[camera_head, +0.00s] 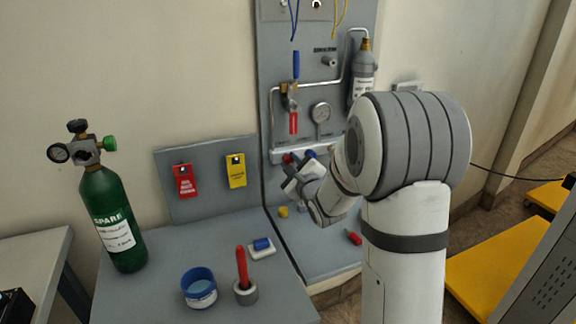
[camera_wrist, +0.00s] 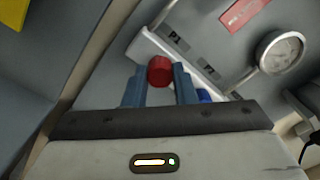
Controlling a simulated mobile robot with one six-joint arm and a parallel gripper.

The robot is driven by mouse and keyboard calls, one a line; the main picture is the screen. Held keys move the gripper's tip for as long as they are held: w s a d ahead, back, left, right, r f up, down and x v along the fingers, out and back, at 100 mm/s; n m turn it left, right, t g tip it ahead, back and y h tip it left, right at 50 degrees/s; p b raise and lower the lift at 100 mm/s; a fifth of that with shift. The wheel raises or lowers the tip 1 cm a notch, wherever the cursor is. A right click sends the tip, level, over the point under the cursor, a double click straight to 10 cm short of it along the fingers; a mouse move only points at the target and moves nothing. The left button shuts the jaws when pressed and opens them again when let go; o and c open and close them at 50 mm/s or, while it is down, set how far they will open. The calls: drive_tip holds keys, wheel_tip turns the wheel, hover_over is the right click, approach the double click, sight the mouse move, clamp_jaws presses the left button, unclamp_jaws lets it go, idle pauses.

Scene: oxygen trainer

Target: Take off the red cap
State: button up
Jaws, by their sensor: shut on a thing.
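The red cap (camera_wrist: 160,70) is on the white manifold strip on the grey panel, beside the label P1. It also shows in the head view (camera_head: 287,159), just beyond the fingers of my gripper. My gripper (camera_wrist: 159,80) is shut on the red cap, with one blue-grey finger on each side of it. In the head view my gripper (camera_head: 290,168) is at the panel, below the gauge. Whether the cap still sits on its port cannot be told. A blue cap (camera_wrist: 205,96) is beside the right finger, near the label P2, partly hidden.
A pressure gauge (camera_head: 320,112) and a red-handled valve (camera_head: 292,112) are above my gripper. On the table stand a green cylinder (camera_head: 112,215), a blue-rimmed tub (camera_head: 199,288) and an upright red tool (camera_head: 243,270). A small red item (camera_head: 353,237) lies on the lower shelf.

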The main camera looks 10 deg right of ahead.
drive_tip(key=shift+n, duration=0.4)
drive_tip(key=shift+f, duration=0.1)
drive_tip(key=shift+n+b, duration=1.3)
drive_tip(key=shift+n, duration=0.4)
drive_tip(key=n+b, duration=0.2)
drive_tip(key=n, duration=0.1)
drive_tip(key=shift+n+b, duration=0.3)
